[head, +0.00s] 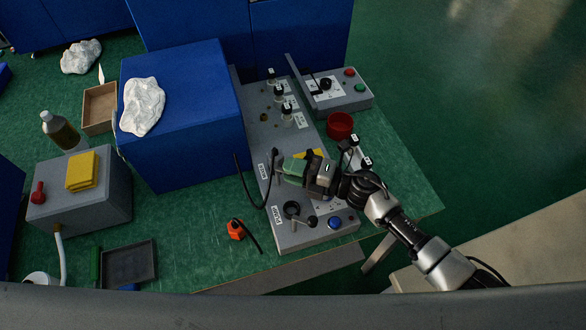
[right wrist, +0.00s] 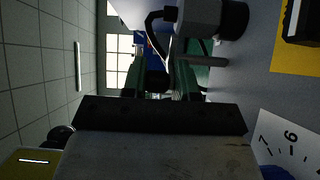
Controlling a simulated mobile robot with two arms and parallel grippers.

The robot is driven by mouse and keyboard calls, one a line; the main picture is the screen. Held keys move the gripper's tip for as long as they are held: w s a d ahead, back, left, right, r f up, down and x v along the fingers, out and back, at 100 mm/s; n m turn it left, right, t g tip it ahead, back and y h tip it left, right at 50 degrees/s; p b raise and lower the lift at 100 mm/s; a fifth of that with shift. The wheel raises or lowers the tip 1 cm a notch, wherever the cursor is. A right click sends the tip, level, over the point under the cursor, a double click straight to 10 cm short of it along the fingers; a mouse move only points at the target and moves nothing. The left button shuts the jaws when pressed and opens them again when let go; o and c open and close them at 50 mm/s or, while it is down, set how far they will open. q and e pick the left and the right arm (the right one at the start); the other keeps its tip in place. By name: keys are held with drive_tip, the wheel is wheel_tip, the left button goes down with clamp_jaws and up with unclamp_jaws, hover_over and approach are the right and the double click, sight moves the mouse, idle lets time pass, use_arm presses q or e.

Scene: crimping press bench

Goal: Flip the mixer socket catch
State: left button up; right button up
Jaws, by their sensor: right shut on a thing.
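My right gripper (head: 287,169), with green fingers, reaches over the grey control panel (head: 278,187) from the right. It is shut at the upper socket, on a small dark part that appears to be its catch, mostly hidden by the fingers. In the right wrist view the fingers (right wrist: 165,82) stand close beside a grey socket body (right wrist: 195,17). A black cable (head: 265,204) hangs from the upper socket. A lower round black socket (head: 291,208) has a lever catch (head: 311,220) at its right. The socket labels are too small to read surely. My left gripper is out of view.
An orange plug (head: 236,229) with a black cable lies left of the panel. A blue button (head: 334,222), small switches (head: 359,155) and a red cup (head: 340,124) are near my arm. A large blue box (head: 187,120) stands left of the panel.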

drive_tip(key=shift+w+n+g+b, duration=0.35)
drive_tip(key=shift+n+g+b, duration=0.15)
drive_tip(key=shift+g+b, duration=0.15)
drive_tip(key=n+g+b, duration=0.2)
drive_tip(key=g+b, duration=0.1)
drive_tip(key=w+n+g+b, duration=0.1)
drive_tip(key=n+g+b, duration=0.1)
drive_tip(key=g+b, duration=0.1)
drive_tip(key=w+n+g+b, duration=0.1)
drive_tip(key=g+b, duration=0.2)
drive_tip(key=b, duration=0.2)
drive_tip(key=shift+n, duration=0.4)
drive_tip(key=shift+r+n+g+b, duration=0.35)
drive_tip(key=shift+n+g+b, duration=0.05)
drive_tip(key=shift+g+b, duration=0.25)
drive_tip(key=shift+w+r, duration=0.1)
drive_tip(key=o, duration=0.6)
drive_tip(key=shift+o, duration=1)
drive_tip(key=shift+f, duration=0.2)
